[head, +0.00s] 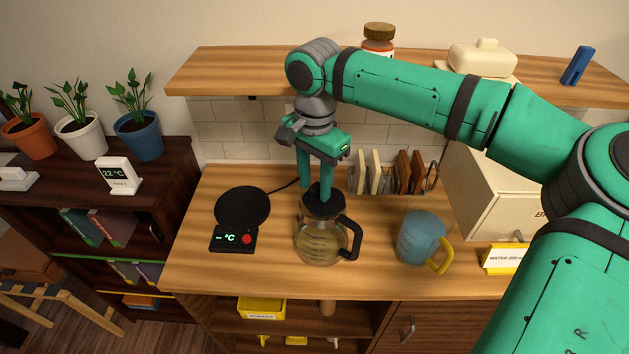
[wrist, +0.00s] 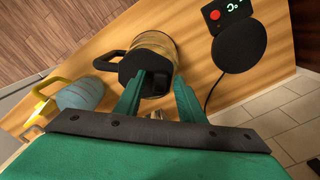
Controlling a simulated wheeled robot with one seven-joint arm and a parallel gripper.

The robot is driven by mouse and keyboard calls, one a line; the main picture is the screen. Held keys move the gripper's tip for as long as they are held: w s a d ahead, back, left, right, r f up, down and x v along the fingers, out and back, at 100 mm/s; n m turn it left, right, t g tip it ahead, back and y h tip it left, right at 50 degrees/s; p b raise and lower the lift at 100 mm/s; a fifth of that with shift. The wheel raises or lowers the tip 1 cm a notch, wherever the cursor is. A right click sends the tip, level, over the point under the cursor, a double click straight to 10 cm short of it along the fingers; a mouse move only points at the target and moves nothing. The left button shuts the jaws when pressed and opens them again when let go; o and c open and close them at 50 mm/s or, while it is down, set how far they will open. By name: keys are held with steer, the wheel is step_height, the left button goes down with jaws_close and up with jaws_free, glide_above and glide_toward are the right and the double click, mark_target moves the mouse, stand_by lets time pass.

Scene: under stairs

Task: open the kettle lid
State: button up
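The kettle (head: 322,243) is a glass jug with a black handle on the right; it stands upright on the wooden counter. Its black lid (head: 321,205) is on top and looks closed. In the wrist view the lid (wrist: 148,62) shows a small dark raised block (wrist: 155,84). My gripper (head: 315,187) points down just over the lid. In the wrist view its two green fingers (wrist: 158,80) are apart, with the dark block between them. I cannot tell whether either finger touches it.
A black round kettle base (head: 242,206) with a display panel (head: 233,238) is left of the kettle. A blue mug (head: 420,238) with a yellow handle stands to the right. A rack of upright boards (head: 395,172) is behind. A wooden shelf (head: 240,72) runs above.

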steer(key=shift+c, duration=0.6)
jaws_close()
stand_by(0.8)
